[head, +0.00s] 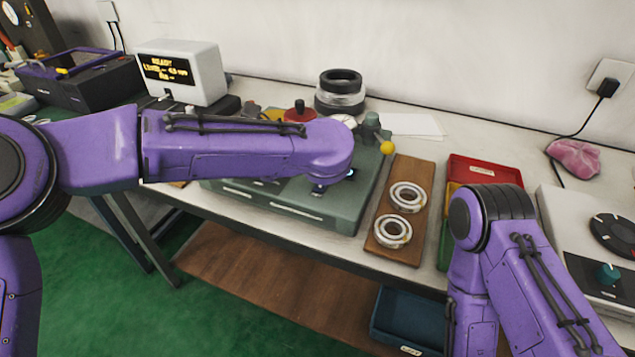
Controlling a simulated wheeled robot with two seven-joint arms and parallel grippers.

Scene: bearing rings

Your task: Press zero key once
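I cannot make out a key marked zero. A white display box (181,72) with yellow lettering on a black screen stands at the back left; its top line looks like "READY". A grey-green instrument (300,212) sits on the bench under my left arm, which hides much of its top. My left gripper (325,188) is over the right part of this instrument, mostly hidden under the purple wrist, so its fingers and any contact are unclear. A small blue glow shows beside it. My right arm comes in at the lower right, and its gripper is out of view.
Two bearing rings (406,197) (392,232) lie on a wooden board (420,174). Red (485,171), yellow and green trays stand right of it. A yellow ball knob (387,147) rises behind the wrist. Dark rings (340,88) are stacked behind. A dial device (605,240) is at right.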

